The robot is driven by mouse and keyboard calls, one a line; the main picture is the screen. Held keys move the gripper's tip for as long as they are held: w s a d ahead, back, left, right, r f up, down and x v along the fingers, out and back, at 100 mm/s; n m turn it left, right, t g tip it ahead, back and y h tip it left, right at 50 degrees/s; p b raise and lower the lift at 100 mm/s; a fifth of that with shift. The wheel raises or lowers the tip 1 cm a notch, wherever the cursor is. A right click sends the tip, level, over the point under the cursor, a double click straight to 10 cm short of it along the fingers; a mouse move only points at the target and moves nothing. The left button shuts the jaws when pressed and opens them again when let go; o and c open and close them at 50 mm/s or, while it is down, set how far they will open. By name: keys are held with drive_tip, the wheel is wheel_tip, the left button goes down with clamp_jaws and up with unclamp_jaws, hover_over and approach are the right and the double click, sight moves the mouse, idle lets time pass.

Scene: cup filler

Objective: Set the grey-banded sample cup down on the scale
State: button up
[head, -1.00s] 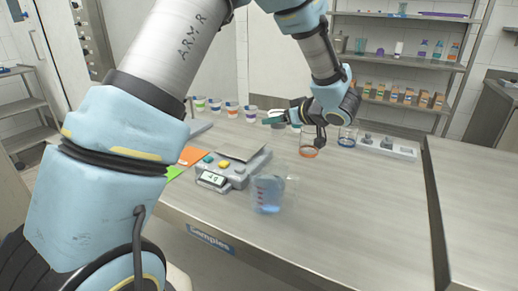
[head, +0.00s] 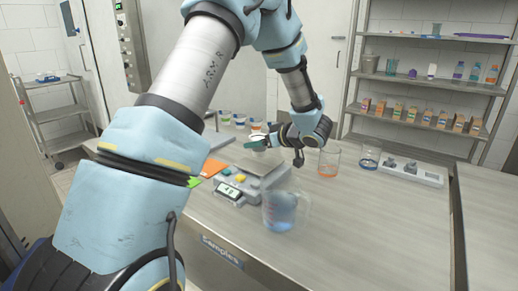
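My gripper (head: 257,141) is beyond the scale, at the near right end of a row of cups, with its teal fingers pointing left. A small pale cup (head: 259,147) shows at the fingertips and appears gripped. The fingers partly cover it, and its band is too small to read for certain. The scale (head: 232,188) stands on the bench left of centre, with a lit display and coloured buttons. Its flat plate (head: 264,176) looks empty where it shows, in front of and below the gripper.
A beaker of blue liquid (head: 283,211) stands close to the scale's near right side. Other banded cups (head: 240,121) stand behind. The bench's right front is clear.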

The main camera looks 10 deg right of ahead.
drive_tip(key=shift+f, duration=1.2)
drive_tip(key=shift+f, duration=0.1)
drive_tip(key=o, duration=1.3)
